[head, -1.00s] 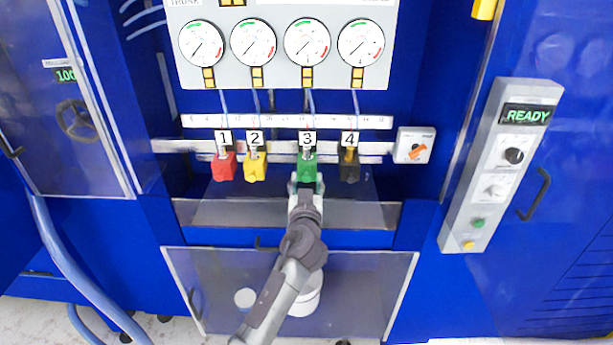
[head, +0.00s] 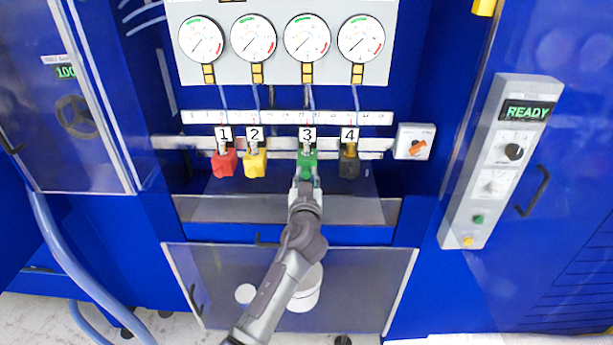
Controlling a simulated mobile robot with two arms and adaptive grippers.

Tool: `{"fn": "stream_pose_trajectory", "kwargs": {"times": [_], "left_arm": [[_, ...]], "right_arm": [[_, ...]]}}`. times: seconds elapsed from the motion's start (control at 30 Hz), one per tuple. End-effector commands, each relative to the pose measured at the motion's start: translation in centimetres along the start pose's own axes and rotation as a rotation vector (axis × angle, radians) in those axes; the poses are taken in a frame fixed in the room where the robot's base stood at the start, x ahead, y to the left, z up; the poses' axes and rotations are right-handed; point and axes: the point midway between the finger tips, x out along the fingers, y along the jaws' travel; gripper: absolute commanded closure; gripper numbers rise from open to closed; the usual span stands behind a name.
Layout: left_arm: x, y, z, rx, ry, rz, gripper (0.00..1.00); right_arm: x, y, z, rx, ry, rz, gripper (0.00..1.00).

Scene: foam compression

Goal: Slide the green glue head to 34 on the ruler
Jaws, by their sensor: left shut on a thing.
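The green glue head (head: 307,167), labelled 3, hangs on the grey rail below the ruler (head: 285,118). The ruler is a pale horizontal strip; its numbers are too small to read. My left gripper (head: 306,183) comes up from below and is shut on the green glue head; its fingers are small and partly hidden against it. The red head 1 (head: 224,162) and yellow head 2 (head: 256,164) hang to the left. The black head 4 (head: 349,166) hangs to the right, with a gap between it and the green one. My right gripper is not in view.
Four-dial gauges panel (head: 285,76) sits above the ruler, with thin hoses running down to the heads. A switch box with an orange knob (head: 415,143) is at the rail's right end. A control panel reading READY (head: 480,175) stands at the right.

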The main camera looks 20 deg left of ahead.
Motion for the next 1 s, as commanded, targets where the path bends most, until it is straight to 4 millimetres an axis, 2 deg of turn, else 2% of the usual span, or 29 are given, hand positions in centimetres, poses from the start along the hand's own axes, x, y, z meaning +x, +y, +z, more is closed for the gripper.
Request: {"fn": "stream_pose_trajectory", "kwargs": {"times": [0.13, 0.3, 0.67, 0.7, 0.83, 1.0], "left_arm": [[0.0, 1.7, 0.7, -0.006, 0.001, 0.001, 1.0], [0.0, 4.0, 0.5, -0.005, 0.002, 0.002, 1.0], [0.0, 4.5, 0.1, 0.001, -0.001, 0.001, 1.0], [0.0, 4.5, 0.1, 0.001, -0.002, 0.001, 0.73], [0.0, 4.5, 0.1, 0.001, -0.001, 0.0, 0.52], [0.0, 4.5, 0.0, 0.0, -0.001, 0.0, 0.51]], "right_arm": [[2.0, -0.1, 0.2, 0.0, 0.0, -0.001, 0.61], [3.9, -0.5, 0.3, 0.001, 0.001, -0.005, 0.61], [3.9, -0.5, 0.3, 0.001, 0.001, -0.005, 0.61], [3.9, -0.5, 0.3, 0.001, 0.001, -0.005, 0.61], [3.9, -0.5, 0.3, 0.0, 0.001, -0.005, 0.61], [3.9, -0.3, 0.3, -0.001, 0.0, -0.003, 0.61]]}}
